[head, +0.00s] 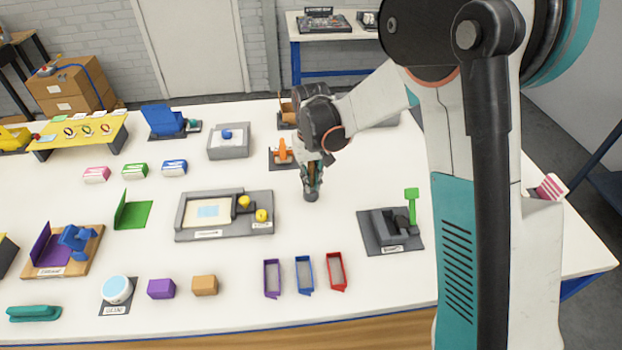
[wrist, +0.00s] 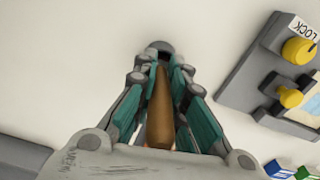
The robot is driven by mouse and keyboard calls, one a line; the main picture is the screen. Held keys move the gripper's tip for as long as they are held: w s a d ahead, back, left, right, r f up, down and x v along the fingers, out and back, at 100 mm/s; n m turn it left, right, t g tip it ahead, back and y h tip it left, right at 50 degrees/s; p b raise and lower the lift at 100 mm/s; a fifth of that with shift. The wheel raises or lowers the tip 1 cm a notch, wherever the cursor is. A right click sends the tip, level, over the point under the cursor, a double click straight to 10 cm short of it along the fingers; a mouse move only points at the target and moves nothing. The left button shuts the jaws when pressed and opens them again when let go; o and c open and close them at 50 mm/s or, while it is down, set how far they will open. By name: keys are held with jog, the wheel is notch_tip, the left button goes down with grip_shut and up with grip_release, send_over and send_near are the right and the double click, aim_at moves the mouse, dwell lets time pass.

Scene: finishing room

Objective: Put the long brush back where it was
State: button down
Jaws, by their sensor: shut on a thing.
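My gripper (head: 312,180) is shut on the long brush, above the middle of the white table. In the wrist view the brush (wrist: 160,108) is a brown, tapered wooden handle running between the teal-padded fingers (wrist: 160,85). A dark round end shows beyond the fingertips. In the head view that dark end (head: 311,196) is low, at or just above the tabletop; I cannot tell whether it touches. Most of the brush is hidden by the fingers. I cannot make out a marked place for it.
The grey LOCK box with yellow knobs (head: 183,224) lies left of my gripper. A grey stand with a green lever (head: 388,240) is at the right. An orange device (head: 282,165) sits close behind. Purple, blue (head: 304,288) and red trays lie in front. Bare tabletop surrounds the brush.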

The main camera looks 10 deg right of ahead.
jog(key=c, duration=1.6)
grip_release()
jog(key=shift+c, duration=0.2)
notch_tip(320, 180, up, 12)
jog(key=p, duration=0.3)
jog(key=shift+s+r, duration=0.1)
jog(key=shift+r, duration=0.1)
jog(key=s+d+r+t, duration=0.4)
jog(key=s+d+r, duration=0.4)
jog(key=s+r, duration=0.3)
jog(key=s+d+f+m+t, duration=0.1)
jog(key=s+d, duration=0.1)
jog(key=s, duration=0.5)
jog(key=s+d+f+t, duration=0.1)
jog(key=s+d+t, duration=0.1)
jog(key=s, duration=0.5)
jog(key=shift+d+f+m, duration=0.15)
jog(key=shift+d+m, duration=0.1)
jog(key=shift+m, duration=0.15)
